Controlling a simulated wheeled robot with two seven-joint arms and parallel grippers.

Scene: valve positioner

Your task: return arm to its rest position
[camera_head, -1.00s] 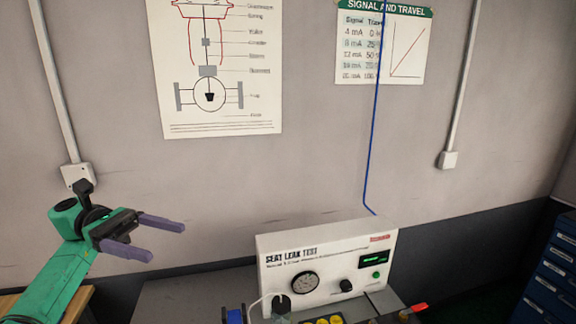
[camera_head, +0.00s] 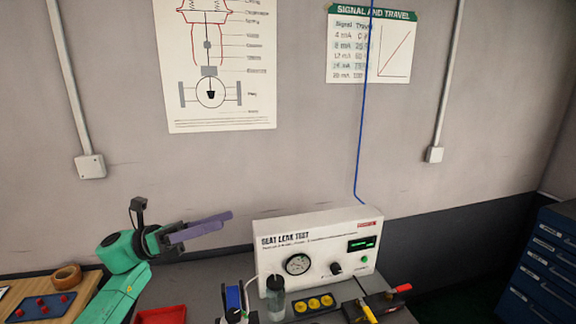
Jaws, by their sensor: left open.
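My left arm is green and comes in from the lower left. Its left gripper (camera_head: 205,228) has purple-grey fingers that point right, above the bench and left of the white seat leak test box (camera_head: 318,250). The two fingers overlap in this view, with a small gap showing, and nothing is between them. The gripper is open and touches nothing. My right gripper is not in view.
On the grey bench (camera_head: 205,275) stand a red tray (camera_head: 162,315), a clear bottle (camera_head: 276,297), a blue-and-white device (camera_head: 234,300), yellow round pieces (camera_head: 313,303) and red-handled tools (camera_head: 398,290). A wooden table (camera_head: 75,308) holds a tape roll (camera_head: 66,276). Blue drawers (camera_head: 548,265) stand right.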

